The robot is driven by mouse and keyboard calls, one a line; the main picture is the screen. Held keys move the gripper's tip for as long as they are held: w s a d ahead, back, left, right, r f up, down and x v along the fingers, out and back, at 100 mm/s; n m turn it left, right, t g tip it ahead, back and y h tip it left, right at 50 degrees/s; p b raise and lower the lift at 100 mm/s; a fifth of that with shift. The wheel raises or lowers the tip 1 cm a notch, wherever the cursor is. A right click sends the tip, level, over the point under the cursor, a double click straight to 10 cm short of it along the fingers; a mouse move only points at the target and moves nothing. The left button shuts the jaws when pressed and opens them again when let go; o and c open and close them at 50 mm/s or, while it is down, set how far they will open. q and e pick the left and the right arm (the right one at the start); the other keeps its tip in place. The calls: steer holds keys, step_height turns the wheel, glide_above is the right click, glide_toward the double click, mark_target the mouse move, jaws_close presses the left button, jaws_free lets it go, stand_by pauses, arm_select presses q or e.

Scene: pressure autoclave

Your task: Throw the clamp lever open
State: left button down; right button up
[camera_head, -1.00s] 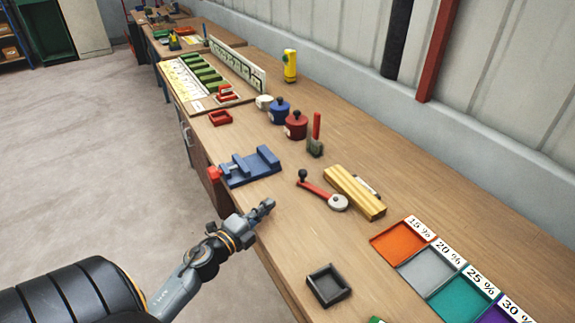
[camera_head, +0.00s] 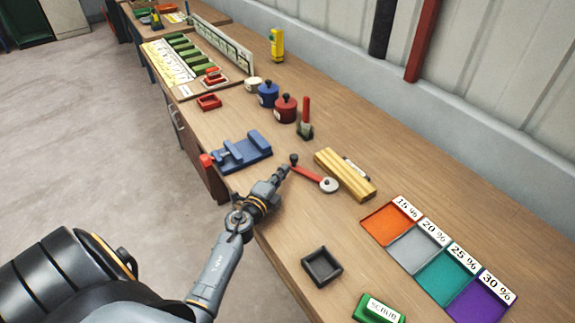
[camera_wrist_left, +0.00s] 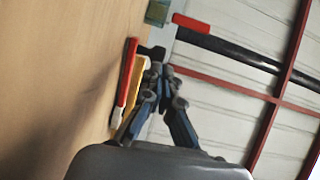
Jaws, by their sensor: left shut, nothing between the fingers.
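A red lever (camera_head: 307,172) lies low over the bench, with a black knob (camera_head: 294,159) at one end and a round pale hub (camera_head: 329,185) at the other. The lever also shows in the left wrist view (camera_wrist_left: 126,85). A small clamp with an upright red handle (camera_head: 306,108) stands farther back; its handle appears in the left wrist view (camera_wrist_left: 194,25). My left gripper (camera_head: 283,172) is shut and empty, with its fingertips close beside the knob end of the lever. In the left wrist view the fingertips (camera_wrist_left: 158,72) point towards the dark knob; whether they touch it I cannot tell.
A yellow ribbed block (camera_head: 344,174) lies just behind the lever. A blue vise (camera_head: 242,151) is to the left at the bench edge. A black tray (camera_head: 322,266) is nearer, and coloured trays (camera_head: 412,243) lie to the right. Red (camera_head: 285,109) and blue (camera_head: 268,94) pots stand farther back.

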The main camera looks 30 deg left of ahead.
mark_target(294, 155)
arm_select(q)
steer(key=shift+w+a+f, duration=0.1)
steer(key=shift+w, duration=0.75)
steer(key=shift+w+a+f, duration=0.1)
steer(key=shift+w, duration=0.7)
steer(key=shift+w, duration=0.1)
steer(key=shift+w+a+m+h+b, duration=0.25)
steer(key=shift+w+m+h+b, duration=0.35)
steer(key=shift+h, duration=0.3)
steer(key=w+m+h+b, duration=0.2)
steer(key=h, duration=0.1)
steer(key=shift+w+a+f, duration=0.15)
steer(key=shift+w+a, duration=0.05)
steer(key=shift+w+m+h+b, duration=0.4)
steer(key=shift+m+h+b, duration=0.2)
steer(key=shift+h, duration=0.4)
steer(key=shift+d+r, duration=0.1)
steer(key=shift+r, duration=0.2)
